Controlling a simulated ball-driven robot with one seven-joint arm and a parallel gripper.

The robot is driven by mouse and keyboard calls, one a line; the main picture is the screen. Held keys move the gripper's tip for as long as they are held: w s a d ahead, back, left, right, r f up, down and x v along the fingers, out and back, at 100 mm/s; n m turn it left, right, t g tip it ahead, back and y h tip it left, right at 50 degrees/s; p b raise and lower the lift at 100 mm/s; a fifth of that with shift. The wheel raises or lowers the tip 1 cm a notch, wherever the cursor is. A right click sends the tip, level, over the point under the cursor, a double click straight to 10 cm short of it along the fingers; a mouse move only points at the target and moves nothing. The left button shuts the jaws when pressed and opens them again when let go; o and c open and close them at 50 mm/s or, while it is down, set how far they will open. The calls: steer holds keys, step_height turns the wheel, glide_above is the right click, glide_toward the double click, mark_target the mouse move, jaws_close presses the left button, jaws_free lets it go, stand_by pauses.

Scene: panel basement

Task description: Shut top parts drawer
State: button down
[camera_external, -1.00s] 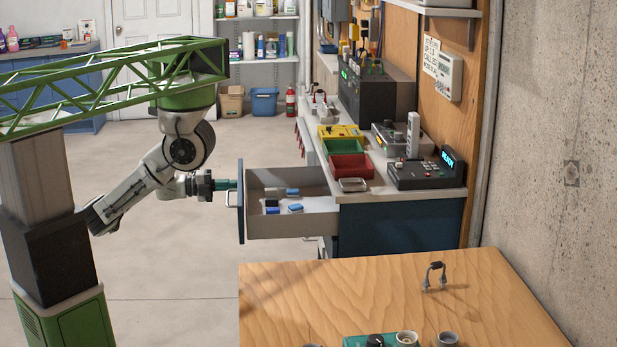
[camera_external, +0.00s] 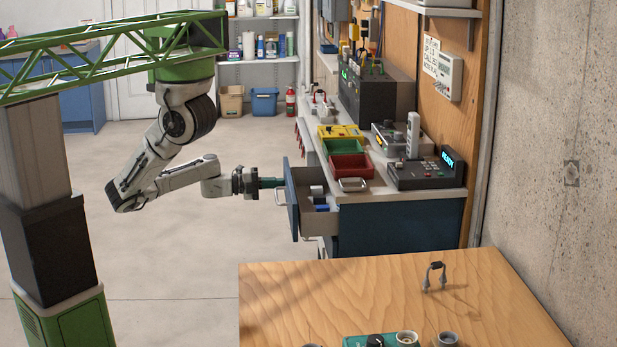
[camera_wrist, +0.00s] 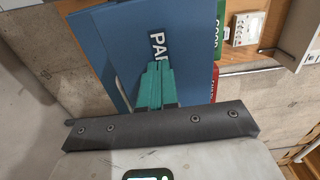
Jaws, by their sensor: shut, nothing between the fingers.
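The top parts drawer (camera_external: 291,203) has a blue front with a bar handle (camera_external: 280,194) and stands part way out of the bench cabinet (camera_external: 390,226). Small blue and white items lie inside it. My gripper (camera_external: 283,182) is shut and empty, its teal fingertips at the outer face of the drawer front, seemingly touching it. In the wrist view the teal fingers (camera_wrist: 155,85) are together against the blue front (camera_wrist: 125,40), over white lettering starting "PA". The fingers hide the rest of the lettering.
The bench top holds a red bin (camera_external: 351,166), a green bin (camera_external: 344,147), a yellow case (camera_external: 340,132) and a black keypad device (camera_external: 427,174). A wooden table (camera_external: 400,290) stands in the foreground. The floor left of the drawer is clear.

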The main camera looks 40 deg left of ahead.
steer(key=p+x, duration=0.1)
steer(key=x, duration=1)
steer(key=shift+w+d, duration=0.2)
steer(key=shift+d+r, duration=0.1)
steer(key=shift+r, duration=0.05)
steer(key=b+v, duration=0.1)
steer(key=v, duration=1.3)
steer(key=shift+a, duration=0.25)
steer(key=shift+s+f, duration=0.15)
steer(key=shift+f, duration=0.1)
